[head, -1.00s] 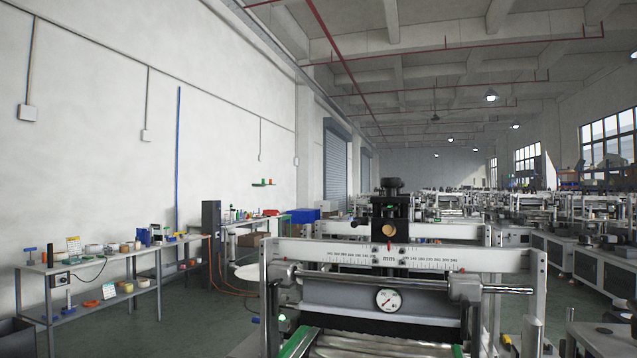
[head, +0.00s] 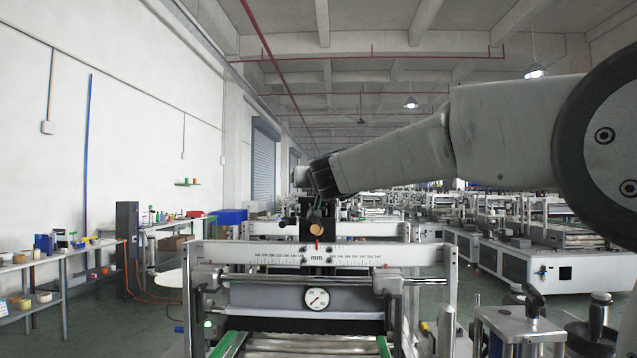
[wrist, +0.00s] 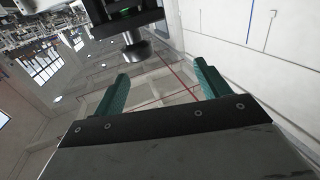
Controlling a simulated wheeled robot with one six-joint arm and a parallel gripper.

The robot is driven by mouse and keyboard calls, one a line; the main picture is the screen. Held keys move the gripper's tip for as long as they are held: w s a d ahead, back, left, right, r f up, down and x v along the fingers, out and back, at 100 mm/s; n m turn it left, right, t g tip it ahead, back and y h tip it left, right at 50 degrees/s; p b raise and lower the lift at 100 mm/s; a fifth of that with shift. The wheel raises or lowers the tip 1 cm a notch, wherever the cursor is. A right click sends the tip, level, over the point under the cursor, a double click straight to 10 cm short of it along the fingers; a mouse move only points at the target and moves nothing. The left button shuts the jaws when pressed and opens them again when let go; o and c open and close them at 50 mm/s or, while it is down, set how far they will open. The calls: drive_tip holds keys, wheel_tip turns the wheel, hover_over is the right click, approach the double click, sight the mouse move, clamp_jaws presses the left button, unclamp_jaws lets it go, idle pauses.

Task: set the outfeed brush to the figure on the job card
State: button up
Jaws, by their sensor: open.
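The brush unit stands ahead of me, with a white crossbar scale (head: 215,253) marked in mm and a round dial gauge (head: 316,298) below it. A black carriage (head: 304,228) with a brass-coloured disc and a red pointer sits near the scale's middle. Its top is partly hidden by my wrist. A dark strip (head: 290,325), perhaps the brush, lies under the grey beam. In the wrist view my gripper (wrist: 162,74) is open and empty, its green fingers apart.
A bench (head: 40,262) with small items stands along the left wall. A dark cabinet (head: 128,222) and blue bins (head: 228,217) stand farther back. Machine parts with black knobs (head: 535,300) are close at lower right. More labeller rows fill the right background.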

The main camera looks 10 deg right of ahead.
drive_tip(key=w+d+m+h, duration=0.1)
drive_tip(key=w, duration=0.1)
drive_tip(key=w+m+h, duration=0.1)
drive_tip(key=w+h, duration=0.1)
drive_tip(key=w+d+m+h, duration=0.1)
drive_tip(key=w, duration=0.1)
drive_tip(key=shift+d+g+h, duration=0.3)
drive_tip(key=shift+d+h, duration=0.05)
drive_tip(key=shift+h, duration=0.05)
drive_tip(key=x, duration=0.7)
drive_tip(key=shift+w+d, duration=0.15)
drive_tip(key=shift+w, duration=0.05)
drive_tip(key=c, duration=0.9)
